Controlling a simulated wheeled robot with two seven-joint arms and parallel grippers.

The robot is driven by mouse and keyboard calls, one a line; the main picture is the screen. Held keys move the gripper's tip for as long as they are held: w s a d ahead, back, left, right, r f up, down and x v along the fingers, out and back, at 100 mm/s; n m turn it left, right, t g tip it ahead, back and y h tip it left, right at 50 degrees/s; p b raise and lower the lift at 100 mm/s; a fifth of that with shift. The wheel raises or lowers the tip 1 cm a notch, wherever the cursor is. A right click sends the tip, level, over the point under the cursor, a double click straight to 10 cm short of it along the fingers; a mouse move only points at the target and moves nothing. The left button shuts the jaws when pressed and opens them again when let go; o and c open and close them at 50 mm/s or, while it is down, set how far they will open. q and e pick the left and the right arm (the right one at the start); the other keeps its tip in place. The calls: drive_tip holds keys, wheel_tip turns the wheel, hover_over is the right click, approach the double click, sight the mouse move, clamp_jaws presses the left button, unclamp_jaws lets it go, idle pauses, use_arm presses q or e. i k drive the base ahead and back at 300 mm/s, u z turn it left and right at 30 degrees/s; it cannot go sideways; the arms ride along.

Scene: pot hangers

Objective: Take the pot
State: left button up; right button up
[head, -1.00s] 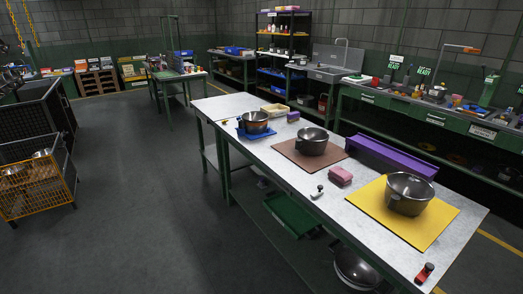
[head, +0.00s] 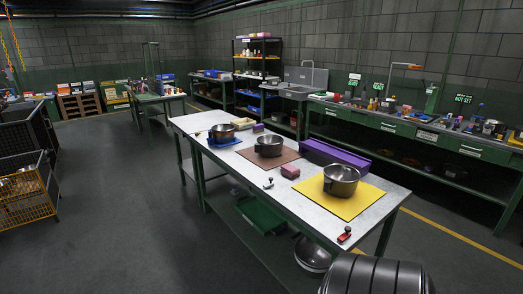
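Three metal pots stand on the long white-topped table (head: 300,211). The nearest pot (head: 341,181) is on a yellow mat (head: 352,208), a second pot (head: 269,146) is on a brown mat (head: 265,160), and the farthest pot (head: 222,132) is on a blue mat (head: 232,144). All three stand upright with open tops. I cannot tell which one the task means. Neither of my grippers shows in this view.
A purple tray (head: 336,158), a pink block (head: 290,171) and a small red-and-black tool (head: 344,235) are on the table. A green bin (head: 260,214) and a metal bowl-like vessel (head: 312,254) are underneath. An orange mesh cage (head: 30,200) stands left. Floor between is clear.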

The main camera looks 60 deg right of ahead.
sight(268, 147)
drive_tip(key=z, duration=0.3)
drive_tip(key=i, duration=1.55)
drive_tip(key=z, duration=0.9)
drive_tip(key=i, duration=1.3)
drive_tip(key=z, duration=1.8)
drive_tip(key=i, duration=0.75)
drive_tip(key=z, duration=0.8)
